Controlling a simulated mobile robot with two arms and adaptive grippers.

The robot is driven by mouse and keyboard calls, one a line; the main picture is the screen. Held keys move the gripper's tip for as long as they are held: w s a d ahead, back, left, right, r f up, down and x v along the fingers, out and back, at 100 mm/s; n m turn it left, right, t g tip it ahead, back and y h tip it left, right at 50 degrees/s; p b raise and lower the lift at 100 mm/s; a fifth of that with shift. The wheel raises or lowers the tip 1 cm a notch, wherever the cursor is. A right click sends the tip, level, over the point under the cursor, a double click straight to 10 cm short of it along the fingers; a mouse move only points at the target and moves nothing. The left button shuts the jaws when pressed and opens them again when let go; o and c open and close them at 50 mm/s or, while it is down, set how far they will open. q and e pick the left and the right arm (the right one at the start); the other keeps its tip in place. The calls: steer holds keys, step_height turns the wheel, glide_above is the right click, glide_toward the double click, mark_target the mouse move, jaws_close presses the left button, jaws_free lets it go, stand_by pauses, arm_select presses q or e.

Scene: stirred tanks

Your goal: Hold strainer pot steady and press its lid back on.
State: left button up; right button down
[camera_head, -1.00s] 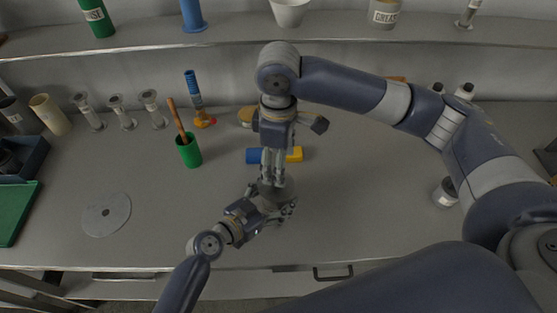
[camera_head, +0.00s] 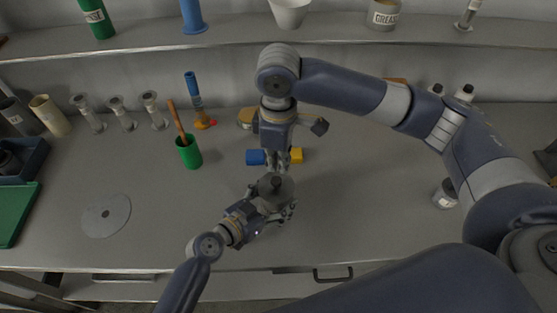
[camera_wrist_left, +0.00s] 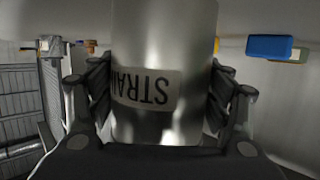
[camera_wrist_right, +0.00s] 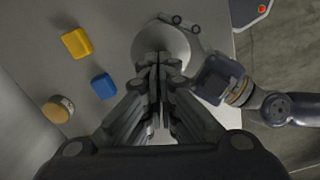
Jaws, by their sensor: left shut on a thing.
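The strainer pot (camera_wrist_left: 165,50) is a shiny metal cylinder with a printed label, which appears upside down in the left wrist view. My left gripper (camera_head: 277,207) is shut around its sides. The grey round lid (camera_head: 285,189) with a dark knob lies over the pot's top in the head view. It shows as a pale disc in the right wrist view (camera_wrist_right: 178,45). Whether it sits fully flush, I cannot tell. My right gripper (camera_head: 277,168) points down close above the knob; its fingers look closed together (camera_wrist_right: 160,65) and empty, partly hiding the lid.
A blue block (camera_head: 255,157) and a yellow block (camera_head: 296,156) lie just behind the pot. A green cup (camera_head: 189,154) with a wooden-handled tool stands left. A flat grey disc (camera_head: 106,215) lies farther left.

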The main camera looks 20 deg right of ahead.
mark_target(278, 181)
arm_select(q)
steer(key=shift+f, duration=0.15)
arm_select(e)
steer(key=shift+f, duration=0.1)
steer(key=shift+f, duration=2.15)
steer(key=shift+r, duration=3.5)
arm_select(q)
steer(key=o, duration=1.2)
